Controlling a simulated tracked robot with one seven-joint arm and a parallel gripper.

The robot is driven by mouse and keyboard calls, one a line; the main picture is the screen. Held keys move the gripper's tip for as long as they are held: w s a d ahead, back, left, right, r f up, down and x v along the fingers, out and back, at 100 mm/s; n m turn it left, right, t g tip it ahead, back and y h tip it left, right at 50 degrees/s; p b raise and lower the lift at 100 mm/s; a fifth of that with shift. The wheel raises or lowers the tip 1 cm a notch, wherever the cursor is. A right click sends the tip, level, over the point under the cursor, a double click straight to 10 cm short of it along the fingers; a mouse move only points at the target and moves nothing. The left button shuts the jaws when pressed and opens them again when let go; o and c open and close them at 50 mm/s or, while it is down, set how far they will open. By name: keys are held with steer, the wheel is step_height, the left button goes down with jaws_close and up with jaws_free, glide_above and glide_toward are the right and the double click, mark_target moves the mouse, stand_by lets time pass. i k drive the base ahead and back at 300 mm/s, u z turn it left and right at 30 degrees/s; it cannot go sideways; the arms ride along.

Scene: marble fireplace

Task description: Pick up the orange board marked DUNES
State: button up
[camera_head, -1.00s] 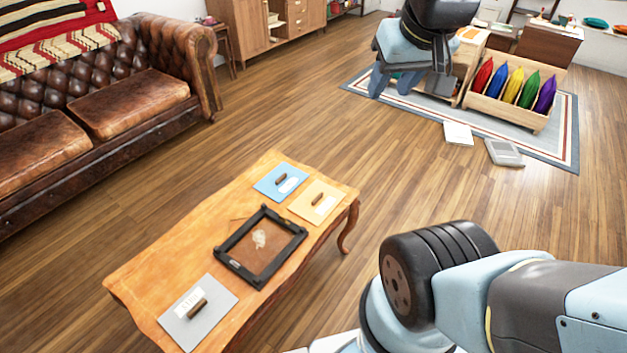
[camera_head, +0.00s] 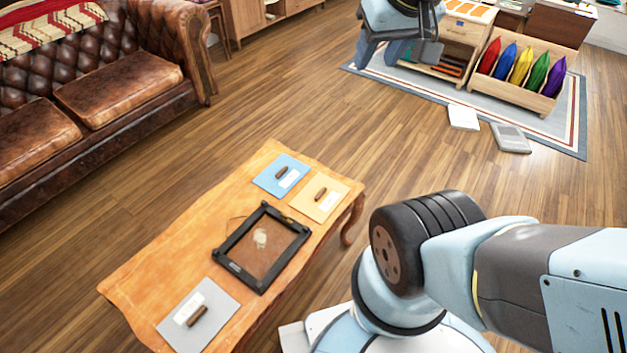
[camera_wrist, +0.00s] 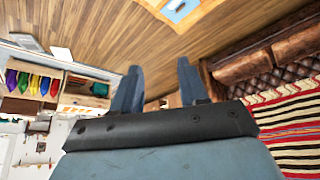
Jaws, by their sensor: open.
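The orange board (camera_head: 319,200) lies flat on the low wooden table (camera_head: 160,262), near its far right corner. It has a brown handle and a white label, too small to read. A blue board (camera_head: 281,176) lies beside it, to the left and behind. My gripper (camera_wrist: 160,88) is open and empty in the wrist view, its two fingers apart. In the head view my gripper shows in part at the top edge, high and well away from the table. The orange board cannot be made out in the wrist view.
A black-framed tray (camera_head: 236,268) and a grey board (camera_head: 215,313) are also on the table. A leather sofa (camera_head: 122,90) stands left. A rack of coloured cushions (camera_head: 512,92) stands on a rug beyond, with a white board (camera_head: 463,117) and grey item (camera_head: 511,138). Floor between is clear.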

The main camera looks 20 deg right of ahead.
mark_target(320, 197)
steer(key=z, duration=0.25)
steer(key=k, duration=0.8)
steer(key=z, duration=0.75)
steer(key=i, duration=0.5)
